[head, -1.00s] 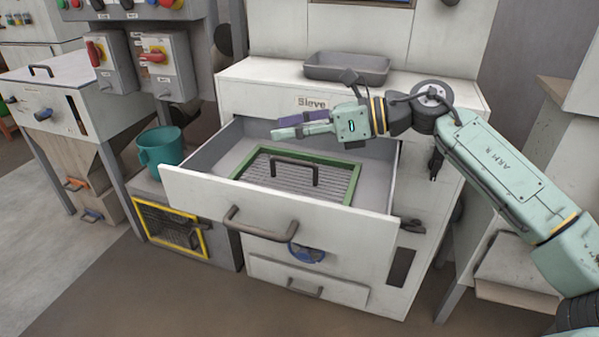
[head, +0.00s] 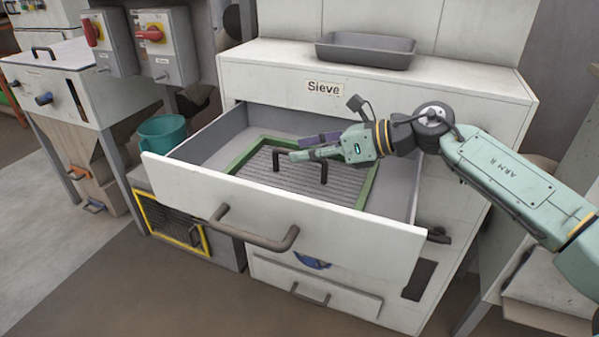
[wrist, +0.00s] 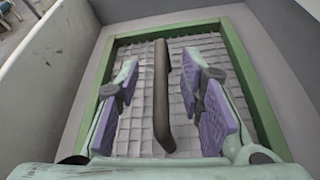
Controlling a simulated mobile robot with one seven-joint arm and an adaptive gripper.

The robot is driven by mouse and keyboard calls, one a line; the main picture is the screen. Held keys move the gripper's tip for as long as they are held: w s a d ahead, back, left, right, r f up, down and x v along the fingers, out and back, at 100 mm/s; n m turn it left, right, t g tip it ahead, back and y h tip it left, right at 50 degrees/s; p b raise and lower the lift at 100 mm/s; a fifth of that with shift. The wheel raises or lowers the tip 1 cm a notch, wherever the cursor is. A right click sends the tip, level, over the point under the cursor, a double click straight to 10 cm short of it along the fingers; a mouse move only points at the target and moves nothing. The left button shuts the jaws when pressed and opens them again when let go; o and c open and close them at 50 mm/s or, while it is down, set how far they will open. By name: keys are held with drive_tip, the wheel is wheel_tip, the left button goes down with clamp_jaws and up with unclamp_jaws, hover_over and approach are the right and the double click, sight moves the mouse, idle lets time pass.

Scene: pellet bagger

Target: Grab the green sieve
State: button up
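The green sieve (head: 349,187) lies flat in the open drawer, a green frame around a grey mesh with a dark bar handle (head: 288,157) across its middle. My gripper (head: 298,147) is over the sieve, at the handle. In the wrist view the gripper (wrist: 166,100) is open, with purple pads on its fingers. The handle (wrist: 161,92) runs lengthwise between the two fingers, with space visible on both sides. The sieve's green frame (wrist: 243,75) surrounds the fingers in that view. I see no contact between the fingers and the handle.
The drawer front (head: 330,236) and its side walls stand close around the sieve. A grey tray (head: 366,52) rests on top of the cabinet labelled Sieve. A teal bucket (head: 162,138) and a yellow-framed box (head: 172,224) are to the left of the drawer.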

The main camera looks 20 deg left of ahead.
drive_tip(key=x, duration=0.3)
drive_tip(key=shift+w+a, duration=0.1)
drive_tip(key=shift+c, duration=0.2)
clamp_jaws()
idle(0.5)
